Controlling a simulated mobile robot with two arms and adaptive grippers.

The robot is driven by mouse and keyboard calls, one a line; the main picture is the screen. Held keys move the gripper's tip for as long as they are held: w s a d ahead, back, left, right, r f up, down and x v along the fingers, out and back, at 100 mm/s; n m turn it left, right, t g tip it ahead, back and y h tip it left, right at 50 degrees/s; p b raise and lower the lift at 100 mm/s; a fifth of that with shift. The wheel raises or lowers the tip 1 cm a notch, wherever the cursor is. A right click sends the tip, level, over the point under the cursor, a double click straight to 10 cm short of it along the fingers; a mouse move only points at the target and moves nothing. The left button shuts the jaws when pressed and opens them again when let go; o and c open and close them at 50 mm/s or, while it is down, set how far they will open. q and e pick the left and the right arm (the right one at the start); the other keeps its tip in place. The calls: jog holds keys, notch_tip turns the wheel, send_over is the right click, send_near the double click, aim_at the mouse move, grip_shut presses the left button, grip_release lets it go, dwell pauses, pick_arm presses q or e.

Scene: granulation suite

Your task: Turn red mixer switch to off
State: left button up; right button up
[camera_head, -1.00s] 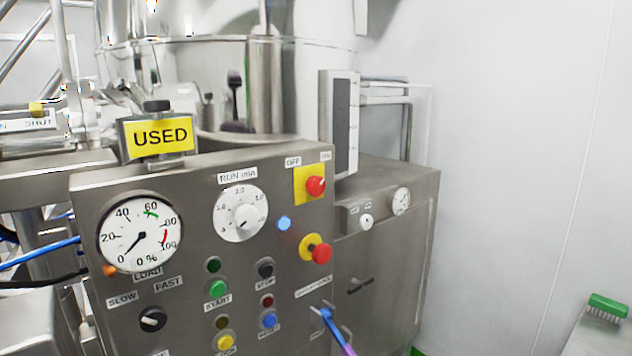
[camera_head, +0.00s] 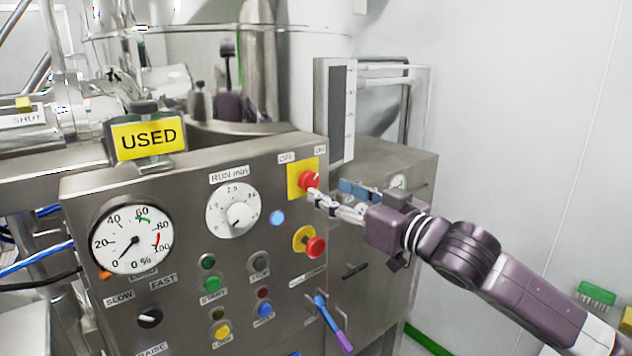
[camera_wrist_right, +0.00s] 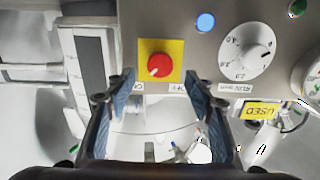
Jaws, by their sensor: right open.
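The red mixer switch (camera_head: 308,181) is a round red knob on a yellow square plate, near the top right corner of the steel control panel. OFF and ON labels sit above it. My right gripper (camera_head: 325,192) is close to the knob, coming in from the right, and is open. In the right wrist view the red switch (camera_wrist_right: 159,65) shows ahead, between and beyond the two open fingers (camera_wrist_right: 158,85), with nothing held. Whether a finger touches the knob cannot be told. My left gripper is not in view.
A red emergency button (camera_head: 315,246) on yellow sits just below the switch. A blue light (camera_head: 277,218) and a timer dial (camera_head: 234,211) are to its left. A yellow USED sign (camera_head: 148,138) stands on the panel top. White wall fills the right.

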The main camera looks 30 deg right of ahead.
aim_at(312, 182)
jog(key=shift+w+a+r, duration=0.15)
jog(key=shift+w, duration=0.8)
jog(key=shift+w+p, duration=0.65)
jog(key=shift+w, duration=0.45)
jog(key=shift+w+p, duration=0.35)
jog(key=shift+w, duration=0.55)
jog(key=shift+a, duration=0.1)
jog(key=c, duration=1.2)
jog(key=shift+o, duration=0.2)
